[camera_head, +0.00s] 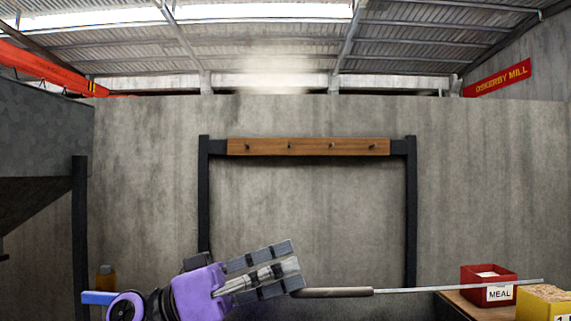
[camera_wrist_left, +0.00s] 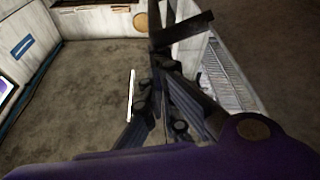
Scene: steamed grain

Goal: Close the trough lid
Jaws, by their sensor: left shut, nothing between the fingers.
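My left gripper (camera_head: 292,268) shows low in the middle of the head view, with a purple wrist and grey fingers pointing right. It is shut with nothing between the fingers. In the left wrist view its dark fingers (camera_wrist_left: 165,68) come together over the floor. A ribbed grey metal thing (camera_wrist_left: 228,75) lies to the right of the fingers there; I cannot tell whether it is part of the trough. No trough lid can be made out for sure. A thin rod with a brown handle (camera_head: 335,292) runs right from beside the fingertips. My right gripper is not in view.
A grey hopper-like body (camera_head: 45,125) stands at the left on a dark post. A wooden peg rail (camera_head: 308,147) spans two dark posts. A red MEAL box (camera_head: 487,292) and a yellow box of grain (camera_head: 540,309) are at the lower right. Floor (camera_wrist_left: 85,95) is clear left of the fingers.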

